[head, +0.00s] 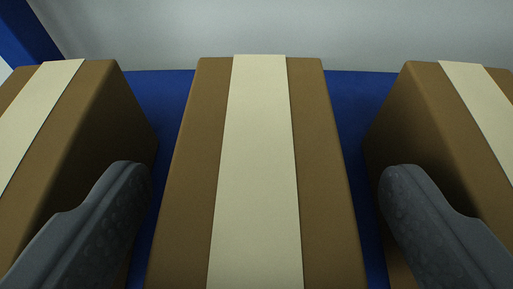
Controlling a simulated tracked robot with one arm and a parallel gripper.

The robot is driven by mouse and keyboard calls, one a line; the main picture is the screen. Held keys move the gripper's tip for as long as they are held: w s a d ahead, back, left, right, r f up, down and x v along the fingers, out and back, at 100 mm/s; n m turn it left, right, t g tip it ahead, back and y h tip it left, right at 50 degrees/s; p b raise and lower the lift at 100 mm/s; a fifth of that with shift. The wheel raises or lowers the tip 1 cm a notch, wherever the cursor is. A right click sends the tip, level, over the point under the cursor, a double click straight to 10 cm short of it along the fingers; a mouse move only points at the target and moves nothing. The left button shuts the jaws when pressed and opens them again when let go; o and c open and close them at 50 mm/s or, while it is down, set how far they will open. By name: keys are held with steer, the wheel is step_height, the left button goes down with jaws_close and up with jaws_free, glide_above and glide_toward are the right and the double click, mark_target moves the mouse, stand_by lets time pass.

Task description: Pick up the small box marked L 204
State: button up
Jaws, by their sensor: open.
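Three brown boxes with cream tape strips stand in a row in the head view: a left box (100,130), a middle box (310,150) and a right box (410,120). No marking shows on any of them, so I cannot tell which is L 204. My gripper (264,175) is open. Its two dark grey fingers stand on either side of the middle box, with blue gaps between it and each finger. Each finger covers part of the side box behind it. The lower parts of the boxes are out of view.
The boxes stand on a blue surface (352,110), which shows in narrow gaps between them. A pale grey wall or panel (300,30) lies behind. A blue post (25,35) stands at the upper left. Side room around the fingers is tight.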

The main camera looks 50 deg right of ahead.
mark_target(259, 169)
steer(key=shift+p+x, duration=0.4)
steer(key=shift+x, duration=1.55)
steer(key=shift+a+f, duration=0.1)
steer(key=shift+a, duration=0.05)
steer(key=c, duration=1.2)
